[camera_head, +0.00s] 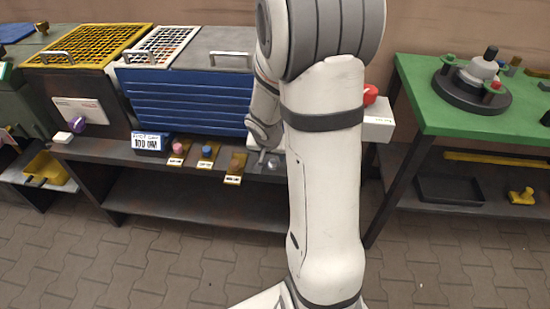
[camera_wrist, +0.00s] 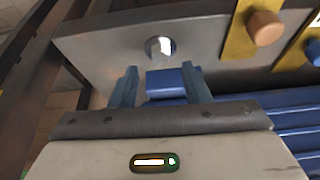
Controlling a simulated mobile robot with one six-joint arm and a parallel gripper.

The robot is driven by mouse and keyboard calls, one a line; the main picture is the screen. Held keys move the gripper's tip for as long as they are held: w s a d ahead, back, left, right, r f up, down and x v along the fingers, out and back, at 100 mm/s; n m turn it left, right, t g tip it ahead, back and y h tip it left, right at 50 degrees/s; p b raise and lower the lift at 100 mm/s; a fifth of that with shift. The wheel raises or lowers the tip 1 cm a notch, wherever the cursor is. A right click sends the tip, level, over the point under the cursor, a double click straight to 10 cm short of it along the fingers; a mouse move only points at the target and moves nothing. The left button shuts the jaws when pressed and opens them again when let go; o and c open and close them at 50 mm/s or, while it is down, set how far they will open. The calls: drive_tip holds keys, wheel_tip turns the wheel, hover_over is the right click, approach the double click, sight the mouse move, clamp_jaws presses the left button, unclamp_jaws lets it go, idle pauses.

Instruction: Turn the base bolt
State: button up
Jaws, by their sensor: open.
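In the wrist view my gripper (camera_wrist: 160,72) is open, its two blue-grey fingers pointing at the grey front face of the bench. A shiny round metal bolt-like part (camera_wrist: 160,47) sits on that face just beyond the fingertips, apart from them. A blue block (camera_wrist: 165,84) shows between the fingers; I cannot tell whether it touches them. In the head view a small metal part (camera_head: 273,162) shows at the bench front beside my wrist; my arm hides much of this area. No label marks any part as the base bolt.
Pink (camera_head: 178,148), blue (camera_head: 207,151) and brown (camera_head: 236,162) knobs on yellow plates line the bench front (camera_head: 110,150). A blue ribbed case (camera_head: 185,98) stands behind. A green table (camera_head: 430,110) with a round dark-based device (camera_head: 472,92) is at right. Paved floor lies in front.

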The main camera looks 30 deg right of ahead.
sight(273, 161)
drive_tip(key=shift+b+x, duration=0.6)
drive_tip(key=shift+x, duration=1.35)
drive_tip(key=shift+c, duration=0.5)
